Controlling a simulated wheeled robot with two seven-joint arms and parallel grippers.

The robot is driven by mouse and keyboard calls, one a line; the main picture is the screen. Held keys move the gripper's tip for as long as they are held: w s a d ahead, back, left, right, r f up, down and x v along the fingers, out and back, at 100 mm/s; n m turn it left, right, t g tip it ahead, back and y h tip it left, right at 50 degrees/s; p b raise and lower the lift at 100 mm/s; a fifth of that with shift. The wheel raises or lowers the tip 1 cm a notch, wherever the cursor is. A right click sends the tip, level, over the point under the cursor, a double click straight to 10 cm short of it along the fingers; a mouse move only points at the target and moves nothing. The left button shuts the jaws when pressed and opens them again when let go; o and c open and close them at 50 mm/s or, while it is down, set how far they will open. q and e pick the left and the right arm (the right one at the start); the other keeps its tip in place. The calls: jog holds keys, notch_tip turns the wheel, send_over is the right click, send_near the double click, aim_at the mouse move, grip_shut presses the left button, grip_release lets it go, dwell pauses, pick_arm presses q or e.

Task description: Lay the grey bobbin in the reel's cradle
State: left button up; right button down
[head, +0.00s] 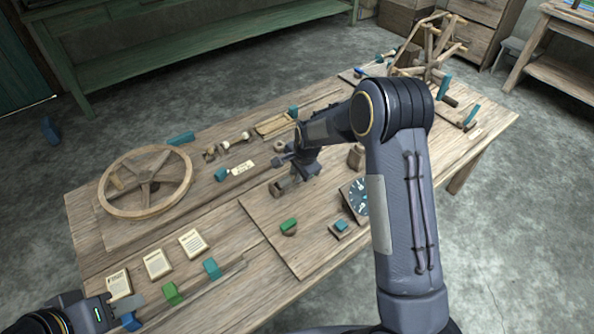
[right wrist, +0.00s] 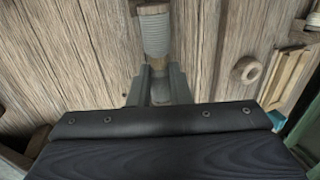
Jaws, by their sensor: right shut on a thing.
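My right gripper (head: 290,180) is low over the middle of the wooden table. In the right wrist view, its two fingers (right wrist: 158,88) are shut on one end of the grey bobbin (right wrist: 155,36). The bobbin has a ribbed grey winding and pale wooden ends, and sticks out beyond the fingertips. It also shows small in the head view (head: 279,187). A wooden reel with spokes (head: 430,58) stands at the far right end of the table. I cannot make out its cradle clearly. My left gripper (head: 120,308) is at the lower left; its finger opening is unclear.
A large spoked wheel (head: 146,182) lies at the table's left. Paper cards (head: 158,263) and green and teal blocks (head: 172,294) line the front left. A green-topped piece (head: 289,226), a dark dial (head: 355,197) and a brown pot (head: 356,156) are near my right arm.

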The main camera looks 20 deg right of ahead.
jog(key=shift+f, duration=0.1)
jog(key=c, duration=1.3)
grip_release()
jog(key=shift+o, duration=0.2)
jog(key=p+v, duration=0.1)
jog(key=v, duration=0.6)
jog(key=shift+r, duration=0.4)
jog(key=shift+s, duration=0.15)
